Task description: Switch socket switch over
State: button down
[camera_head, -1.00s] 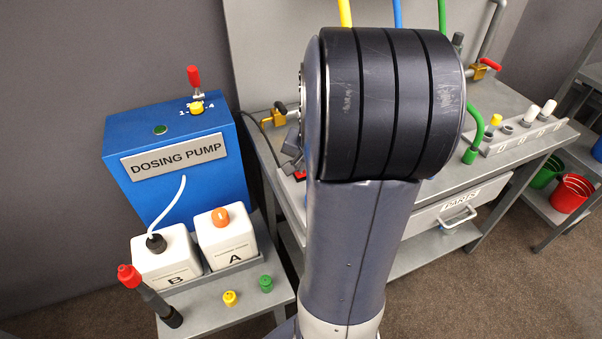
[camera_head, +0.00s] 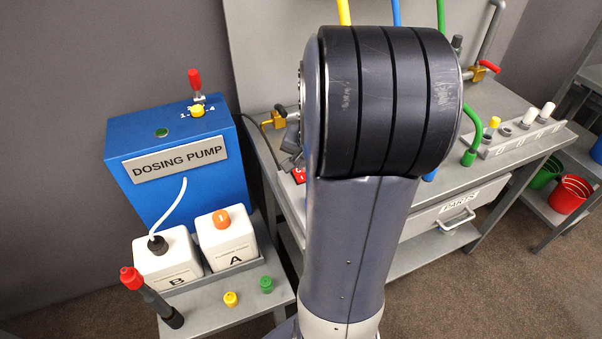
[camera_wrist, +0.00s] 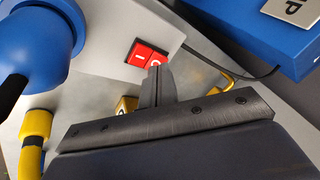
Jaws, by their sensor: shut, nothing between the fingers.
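The socket switch (camera_wrist: 143,52) is a red rocker marked I and O, set in a light grey socket plate in the wrist view. In the head view a small red part of the switch (camera_head: 299,175) shows at the left edge of my arm. My gripper (camera_wrist: 157,74) is shut and empty. Its fingertips are right by the O half and overlap its lower edge in the wrist view; I cannot tell whether they touch it. In the head view my arm hides most of the socket.
A blue rounded part (camera_wrist: 38,38) and a yellow pipe (camera_wrist: 35,128) are at the left in the wrist view. A black cable (camera_wrist: 225,68) runs to the right. The blue dosing pump (camera_head: 150,195) stands left of the bench (camera_head: 500,105).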

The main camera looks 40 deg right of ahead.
jog(key=r+p, duration=0.1)
jog(key=w+r+p, duration=0.1)
jog(key=r, duration=0.1)
jog(key=r+p, duration=0.1)
jog(key=p, duration=0.1)
jog(key=shift+w+d+r, duration=0.2)
jog(key=shift+w+r, duration=0.15)
jog(key=shift+w, duration=0.05)
dwell(0.5)
